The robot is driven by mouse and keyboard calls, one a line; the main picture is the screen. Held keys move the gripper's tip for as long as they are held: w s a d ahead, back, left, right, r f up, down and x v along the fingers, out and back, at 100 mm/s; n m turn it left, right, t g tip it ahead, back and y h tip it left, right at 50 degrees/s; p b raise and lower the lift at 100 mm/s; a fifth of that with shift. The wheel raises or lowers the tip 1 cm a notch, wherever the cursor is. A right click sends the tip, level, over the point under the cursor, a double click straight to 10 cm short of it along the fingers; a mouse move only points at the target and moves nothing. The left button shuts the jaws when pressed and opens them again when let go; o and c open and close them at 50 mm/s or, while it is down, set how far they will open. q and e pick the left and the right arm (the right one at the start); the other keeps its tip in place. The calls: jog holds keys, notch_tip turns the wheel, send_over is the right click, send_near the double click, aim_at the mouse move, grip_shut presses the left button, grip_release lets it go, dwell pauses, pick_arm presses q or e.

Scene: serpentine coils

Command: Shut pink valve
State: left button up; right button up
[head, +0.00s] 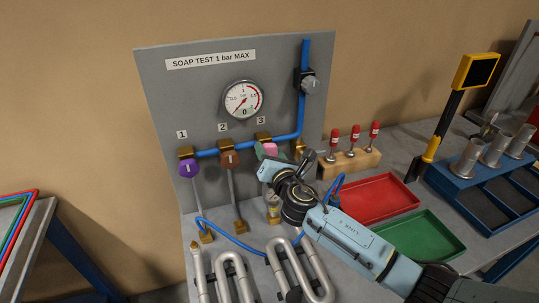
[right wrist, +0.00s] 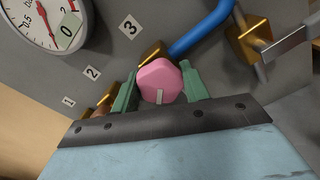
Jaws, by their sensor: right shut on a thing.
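The pink valve (head: 270,148) is the knob under label 3 on the grey panel, partly hidden by my gripper in the head view. In the right wrist view the pink knob (right wrist: 160,78) faces me, with a short pale mark near its lower edge. My right gripper (head: 269,153) reaches it from the lower right. Its two green fingers (right wrist: 159,86) stand on either side of the knob and are shut on it. My left gripper is not in view.
A purple knob (head: 189,169) and a brown knob (head: 229,159) sit to the left. The gauge (head: 242,100) is above. Bent metal coils (head: 232,275) lie below. A red tray (head: 372,198), a green tray (head: 420,235) and a wooden block (head: 350,163) with red-topped tools are right.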

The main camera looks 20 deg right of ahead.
jog(key=m, duration=0.3)
jog(key=shift+f+m+b, duration=0.15)
jog(key=shift+m+b, duration=0.25)
jog(key=m, duration=0.3)
jog(key=shift+m+b, duration=0.3)
jog(key=m, duration=0.3)
jog(key=shift+m, duration=0.3)
jog(key=m, duration=0.2)
jog(key=shift+m, duration=0.4)
jog(key=m, duration=0.2)
jog(key=shift+m, duration=0.4)
jog(key=m, duration=0.3)
jog(key=m+p, duration=0.2)
jog(key=m, duration=0.4)
jog(key=shift+m, duration=0.4)
jog(key=o, duration=1)
